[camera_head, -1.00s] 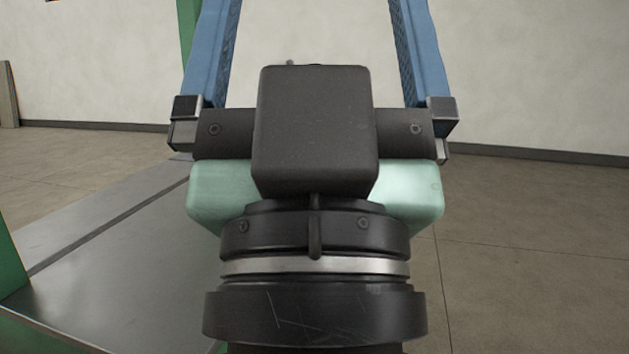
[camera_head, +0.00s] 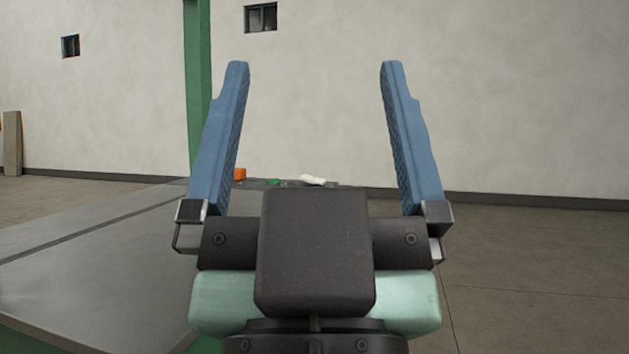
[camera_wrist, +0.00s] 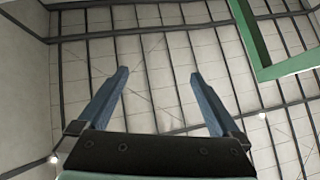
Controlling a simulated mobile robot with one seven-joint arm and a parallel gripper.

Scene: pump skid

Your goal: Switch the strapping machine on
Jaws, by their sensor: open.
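The strapping machine shows in the head view as a grey metal table top (camera_head: 75,250) at the left, with a green upright (camera_head: 196,80) of its frame behind. At the table's far edge are a small orange block (camera_head: 240,174), a small green piece (camera_head: 272,182) and a white piece (camera_head: 312,180); I cannot tell which is a switch. My gripper (camera_head: 314,66) is open and empty, its blue fingers pointing up and spread wide, touching nothing. In the wrist view my gripper (camera_wrist: 159,73) points at the ceiling, with a green frame corner (camera_wrist: 268,62) at the upper right.
Bare floor (camera_head: 540,270) lies free at the right. A pale wall (camera_head: 500,90) with small dark openings stands at the back. A board (camera_head: 12,143) leans at the far left. The wrist view shows the ceiling (camera_wrist: 150,50) with beams and lamps.

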